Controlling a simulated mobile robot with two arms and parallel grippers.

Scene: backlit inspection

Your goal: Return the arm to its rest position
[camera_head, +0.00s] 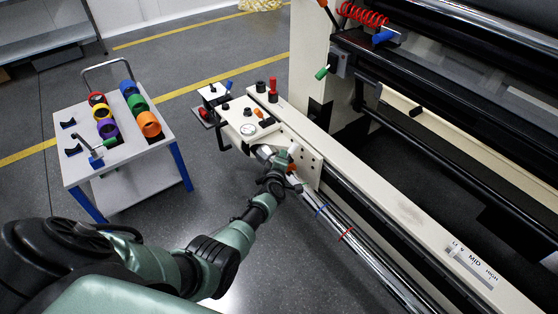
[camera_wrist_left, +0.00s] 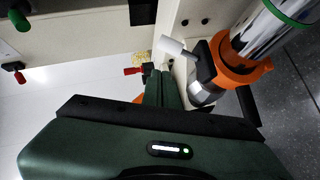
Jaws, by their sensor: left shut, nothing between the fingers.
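My left arm reaches from the lower left to the side of the machine in the head view. In the left wrist view the shut, empty gripper (camera_wrist_left: 157,84) points away from the camera. Beside it are an orange collar (camera_wrist_left: 238,65) around the chrome bar and a small lever with a white handle (camera_wrist_left: 176,48). I cannot tell whether the gripper touches either. My right gripper is not in view.
A white cart (camera_head: 160,158) with several colored rings stands at the left. The large machine (camera_head: 420,150) with dark rollers fills the right. Grey floor (camera_head: 240,190) is open between cart and machine.

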